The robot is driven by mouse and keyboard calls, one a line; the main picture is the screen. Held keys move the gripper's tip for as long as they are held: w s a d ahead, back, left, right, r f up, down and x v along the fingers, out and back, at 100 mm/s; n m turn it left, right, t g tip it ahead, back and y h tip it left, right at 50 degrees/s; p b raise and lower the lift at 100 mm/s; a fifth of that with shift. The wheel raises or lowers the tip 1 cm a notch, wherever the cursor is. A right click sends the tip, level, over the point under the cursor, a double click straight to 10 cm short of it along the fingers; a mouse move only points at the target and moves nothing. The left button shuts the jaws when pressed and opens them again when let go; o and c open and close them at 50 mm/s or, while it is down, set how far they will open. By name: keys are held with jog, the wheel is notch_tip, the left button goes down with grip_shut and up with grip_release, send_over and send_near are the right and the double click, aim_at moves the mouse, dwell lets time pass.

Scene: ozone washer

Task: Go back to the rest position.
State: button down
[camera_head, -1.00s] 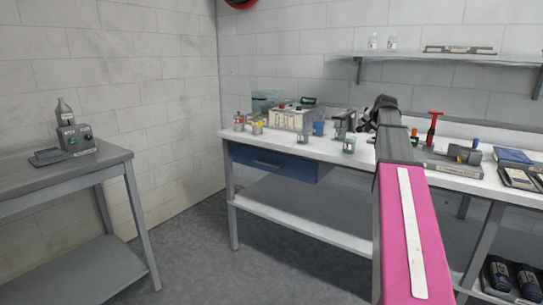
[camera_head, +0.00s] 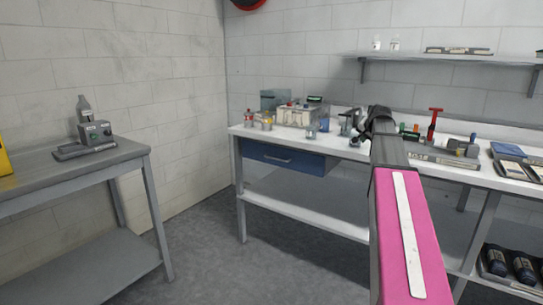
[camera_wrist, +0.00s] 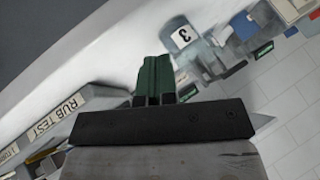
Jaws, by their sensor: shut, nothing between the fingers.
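My arm reaches forward over the long white bench (camera_head: 325,149) in the head view, with its pink link nearest me. My gripper is at the far end of the arm and mostly hidden there by my own arm. In the wrist view my gripper (camera_wrist: 155,75) shows two green fingers pressed together with nothing between them. A jar labelled 3 (camera_wrist: 182,38) stands beyond the fingers, apart from them as far as I can tell.
A block labelled RUB TEST (camera_wrist: 70,112) is at the wrist view's left. A grey side table (camera_head: 75,170) bears a small device (camera_head: 97,134). A yellow object (camera_head: 4,160) shows at the left edge. A wall shelf (camera_head: 450,58) is above the bench. The floor (camera_head: 250,265) between them is clear.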

jog(key=s+a+f+n+g, duration=0.1)
jog(key=s+a+f, duration=0.25)
jog(key=f, duration=0.45)
jog(key=s+a+f+n+g, duration=0.1)
jog(key=s+a+f+g, duration=0.15)
jog(key=a+f, duration=0.35)
jog(key=s+a+f+n+g, duration=0.1)
jog(key=s+a+f, duration=0.3)
jog(key=s+f, duration=0.5)
jog(key=s+a+f+n+g, duration=0.2)
jog(key=s+a+f+n, duration=0.1)
jog(key=s+f, duration=0.5)
jog(key=s+a+f+n+g, duration=0.2)
jog(key=s+a+f, duration=0.3)
jog(key=s+f, duration=0.4)
jog(key=shift+s+a+f, duration=0.2)
jog(key=shift+s+f, duration=0.15)
jog(key=shift+f, duration=0.1)
